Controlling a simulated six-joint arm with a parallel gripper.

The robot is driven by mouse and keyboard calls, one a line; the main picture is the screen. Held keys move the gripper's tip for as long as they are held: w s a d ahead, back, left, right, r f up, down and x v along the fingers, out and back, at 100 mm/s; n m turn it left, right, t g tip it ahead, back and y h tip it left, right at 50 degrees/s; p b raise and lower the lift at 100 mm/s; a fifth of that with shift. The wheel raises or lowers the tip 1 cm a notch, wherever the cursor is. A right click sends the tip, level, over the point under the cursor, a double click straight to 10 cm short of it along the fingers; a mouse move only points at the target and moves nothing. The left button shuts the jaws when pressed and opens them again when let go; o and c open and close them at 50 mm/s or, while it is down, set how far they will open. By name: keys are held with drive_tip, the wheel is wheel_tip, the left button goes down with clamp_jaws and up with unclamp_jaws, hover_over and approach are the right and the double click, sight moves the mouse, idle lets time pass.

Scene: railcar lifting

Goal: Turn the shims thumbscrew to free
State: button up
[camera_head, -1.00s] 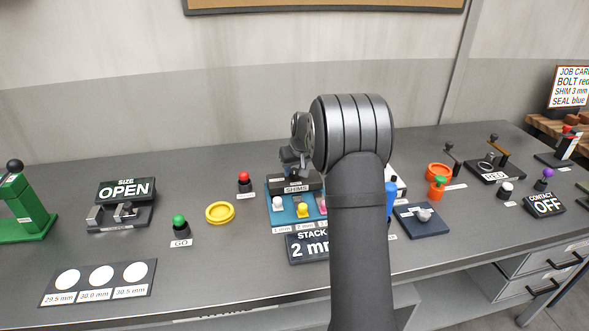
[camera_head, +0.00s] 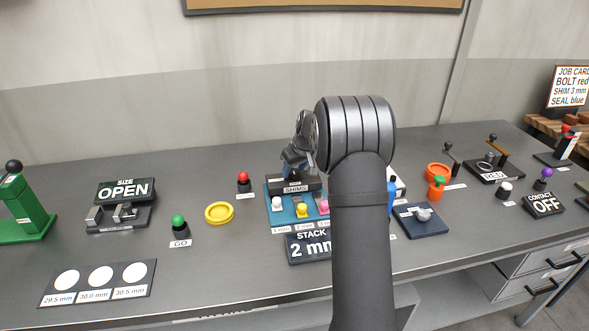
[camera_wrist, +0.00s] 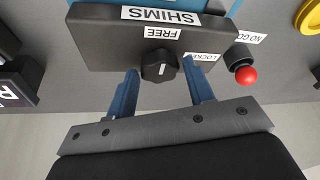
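The shims thumbscrew (camera_wrist: 159,65) is a small black knob with a pale mark on the dark shims block (camera_wrist: 95,45). Upside-down FREE is printed above the knob in the wrist view, with LOCKED to its right; I cannot tell for sure which one the mark points to. My gripper (camera_wrist: 162,70) has its two blue fingers apart, one on either side of the knob, with small gaps visible. In the head view my gripper (camera_head: 294,168) is over the back of the shims block (camera_head: 308,186); the thumbscrew is hard to make out there.
The blue shim tray (camera_head: 271,213) with white, yellow and pink knobs lies in front of the block, and the STACK 2 mm sign (camera_head: 300,248) before it. A red-topped button (camera_wrist: 246,75) stands close beside the block. A yellow ring (camera_head: 220,213) lies left.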

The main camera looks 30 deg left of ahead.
drive_tip(key=shift+o, duration=0.7)
drive_tip(key=v, duration=1.7)
drive_tip(key=shift+d+r, duration=0.2)
drive_tip(key=shift+d, duration=0.05)
drive_tip(key=shift+s+f, duration=0.1)
drive_tip(key=x, duration=1.7)
drive_tip(key=shift+a+f, duration=0.1)
drive_tip(key=shift+a, duration=0.15)
